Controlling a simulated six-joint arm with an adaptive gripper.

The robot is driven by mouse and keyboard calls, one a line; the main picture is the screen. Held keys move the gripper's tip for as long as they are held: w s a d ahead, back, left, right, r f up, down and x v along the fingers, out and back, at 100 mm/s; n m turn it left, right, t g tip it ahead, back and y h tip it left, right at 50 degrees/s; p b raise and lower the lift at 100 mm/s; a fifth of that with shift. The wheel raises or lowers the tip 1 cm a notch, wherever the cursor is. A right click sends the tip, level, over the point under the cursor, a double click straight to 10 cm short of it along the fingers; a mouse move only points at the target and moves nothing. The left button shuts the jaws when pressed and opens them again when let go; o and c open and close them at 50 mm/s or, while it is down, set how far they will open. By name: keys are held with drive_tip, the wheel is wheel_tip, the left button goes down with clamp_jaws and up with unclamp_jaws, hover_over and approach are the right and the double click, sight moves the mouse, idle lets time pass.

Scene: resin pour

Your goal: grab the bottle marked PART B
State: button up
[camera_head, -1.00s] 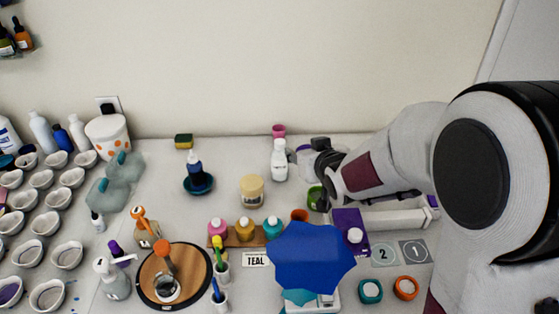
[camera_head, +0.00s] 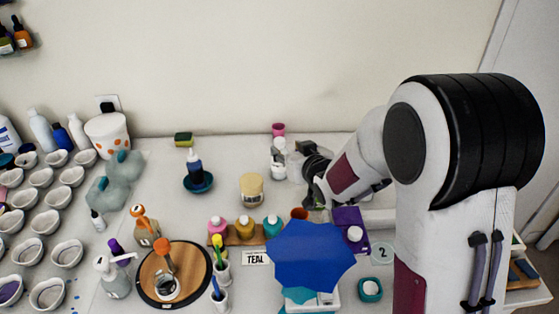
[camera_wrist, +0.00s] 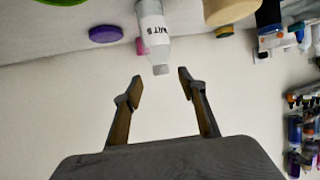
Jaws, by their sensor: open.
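The fingers are open and empty, apart from the bottle. In the head view the same bottle (camera_head: 278,171) stands upright near the wall, and my gripper (camera_head: 290,158) is at its right side, partly covering it.
A cream jar (camera_head: 252,190) stands in front and to the left of the bottle, and a pink cup (camera_head: 278,130) behind it. A dark blue bottle (camera_head: 193,163) stands in a dish further left. A blue polygon shape (camera_head: 310,255) and a purple box (camera_head: 349,228) lie nearer.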

sight(282, 143)
drive_tip(key=shift+x, duration=1)
drive_tip(key=shift+w, duration=0.1)
drive_tip(key=shift+r+x, duration=0.2)
drive_tip(key=shift+x, duration=2.3)
clamp_jaws()
